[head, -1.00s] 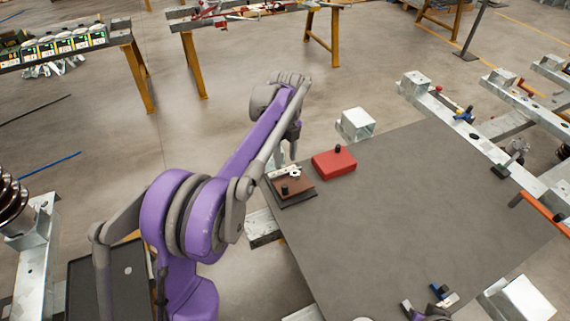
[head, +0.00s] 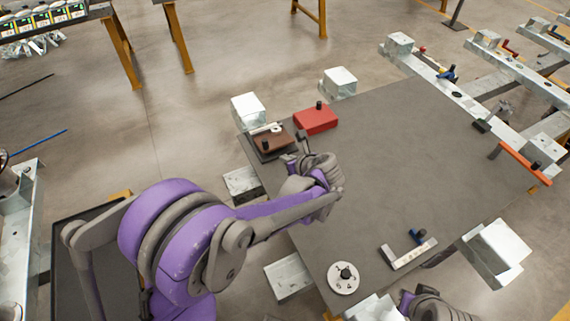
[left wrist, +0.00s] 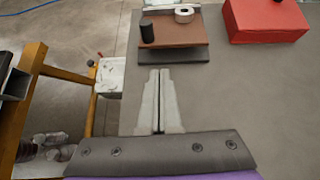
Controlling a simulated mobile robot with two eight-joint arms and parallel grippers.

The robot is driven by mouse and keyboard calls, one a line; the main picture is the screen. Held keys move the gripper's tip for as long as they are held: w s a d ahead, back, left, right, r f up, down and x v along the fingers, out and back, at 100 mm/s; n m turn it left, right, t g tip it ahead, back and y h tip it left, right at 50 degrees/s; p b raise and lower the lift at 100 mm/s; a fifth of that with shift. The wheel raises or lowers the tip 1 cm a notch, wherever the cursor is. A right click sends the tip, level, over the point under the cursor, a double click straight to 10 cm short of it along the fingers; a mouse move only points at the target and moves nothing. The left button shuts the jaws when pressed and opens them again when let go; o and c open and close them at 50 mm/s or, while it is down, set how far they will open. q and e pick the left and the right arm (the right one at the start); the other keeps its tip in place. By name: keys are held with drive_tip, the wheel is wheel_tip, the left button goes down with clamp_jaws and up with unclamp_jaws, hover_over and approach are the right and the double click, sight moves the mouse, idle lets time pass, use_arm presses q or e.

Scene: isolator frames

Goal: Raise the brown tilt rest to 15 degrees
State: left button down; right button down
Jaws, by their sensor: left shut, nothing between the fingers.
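The brown tilt rest (head: 285,143) sits at the far left corner of the grey table on a dark base plate. It carries a black knob (head: 264,145) and a pale ring. In the left wrist view, the brown plate (left wrist: 185,32) lies above the dark base plate (left wrist: 175,56), with the black knob (left wrist: 147,33) at its left; its exact angle cannot be told. My left gripper (left wrist: 160,73) is shut and empty, its tips pointing at the base plate's near edge, apparently just short of it. My right gripper (head: 432,303) shows only partly at the bottom edge; its fingers are hidden.
A red block (head: 316,119) with a black knob stands just right of the rest. A white dial disc (head: 343,278) and a metal angle with a blue clamp (head: 408,256) lie near the front. The table's middle (head: 400,170) is clear.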

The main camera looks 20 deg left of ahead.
sight(279, 161)
use_arm(q)
drive_tip(key=shift+s+d+m+t, duration=0.3)
drive_tip(key=shift+s+d+t, duration=0.1)
drive_tip(key=shift+d+t, duration=0.35)
drive_tip(key=x, duration=1)
drive_tip(key=shift+w+a+r, duration=0.1)
drive_tip(key=shift+a+r, duration=0.05)
drive_tip(key=shift+r, duration=0.55)
drive_tip(key=shift+g, duration=0.25)
